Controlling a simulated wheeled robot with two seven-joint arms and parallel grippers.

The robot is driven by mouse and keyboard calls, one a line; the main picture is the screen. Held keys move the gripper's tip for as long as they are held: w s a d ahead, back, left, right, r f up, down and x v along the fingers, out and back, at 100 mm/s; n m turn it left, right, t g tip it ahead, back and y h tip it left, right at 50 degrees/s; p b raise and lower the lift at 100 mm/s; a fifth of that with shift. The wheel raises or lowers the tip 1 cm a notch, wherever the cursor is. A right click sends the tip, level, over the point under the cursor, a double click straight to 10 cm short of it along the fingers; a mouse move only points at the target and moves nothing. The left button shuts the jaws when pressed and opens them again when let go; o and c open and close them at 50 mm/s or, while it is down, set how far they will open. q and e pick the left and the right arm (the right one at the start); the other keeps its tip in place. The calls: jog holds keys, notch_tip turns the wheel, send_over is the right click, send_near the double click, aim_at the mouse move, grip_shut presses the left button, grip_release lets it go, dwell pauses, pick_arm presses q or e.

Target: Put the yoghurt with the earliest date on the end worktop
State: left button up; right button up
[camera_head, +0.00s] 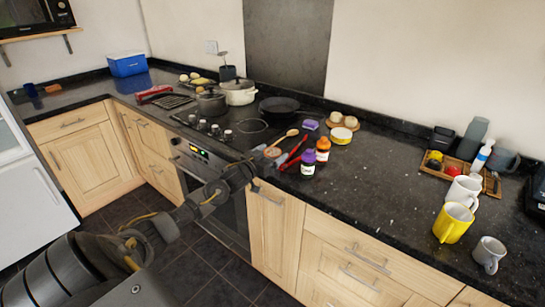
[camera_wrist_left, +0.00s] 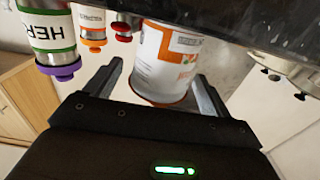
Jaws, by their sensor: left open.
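In the left wrist view, a white tub with orange bands (camera_wrist_left: 165,62), apparently a yoghurt, appears upside down between the fingers of my left gripper (camera_wrist_left: 157,88). The gripper is open, with a finger on either side of the tub; contact is unclear. Its printed date is too small to read. In the head view my left gripper (camera_head: 258,168) is at the worktop's front edge by the oven, beside a small tan-topped tub (camera_head: 272,152), largely hidden. The left-hand worktop (camera_head: 80,97) runs off at far left. My right gripper is out of view.
A purple-lidded jar (camera_head: 307,165) and an orange-lidded jar (camera_head: 323,149) stand close right of the gripper, by red tongs (camera_head: 293,153) and a wooden spoon (camera_head: 284,137). Pots and a black pan (camera_head: 280,106) stand behind. A blue box (camera_head: 127,64) sits in the corner.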

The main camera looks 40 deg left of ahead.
pick_arm(q)
jog(key=shift+w, duration=0.5)
jog(key=c, duration=1.2)
jog(key=shift+o, duration=0.2)
jog(key=shift+r, duration=0.1)
